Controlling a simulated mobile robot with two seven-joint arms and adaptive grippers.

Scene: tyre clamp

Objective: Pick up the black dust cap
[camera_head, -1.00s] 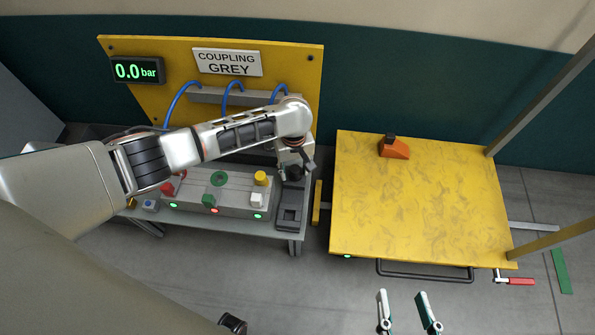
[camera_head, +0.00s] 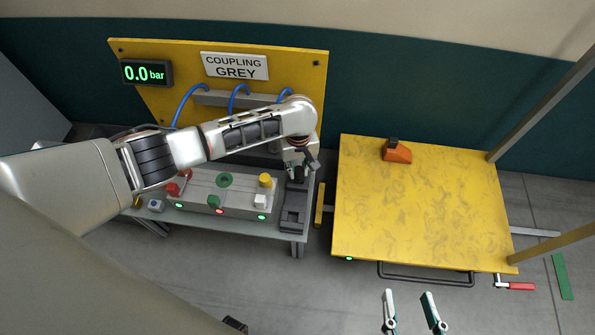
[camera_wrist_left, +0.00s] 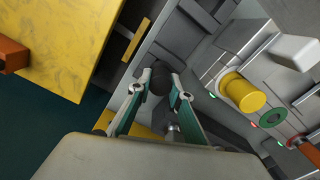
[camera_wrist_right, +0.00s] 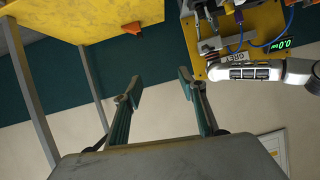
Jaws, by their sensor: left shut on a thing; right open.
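My left gripper (camera_head: 300,166) is at the right end of the small grey bench, over a dark grey tray-like fixture (camera_head: 292,218). In the left wrist view its green-padded fingers are shut on a small black round piece (camera_wrist_left: 160,80), which looks like the black dust cap. The fingers hide part of it, and I cannot tell whether it touches anything below. My right gripper (camera_head: 408,297) is open and empty at the bottom of the head view. In the right wrist view its fingers (camera_wrist_right: 160,82) are apart with only the wall behind them.
A grey control box (camera_head: 222,196) carries a yellow knob (camera_head: 265,180), a green ring and other buttons. Behind it stands a yellow panel (camera_head: 150,105) with blue hoses and a "0.0 bar" display. A yellow table (camera_head: 425,210) at right bears an orange block (camera_head: 397,154) with a dark top.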

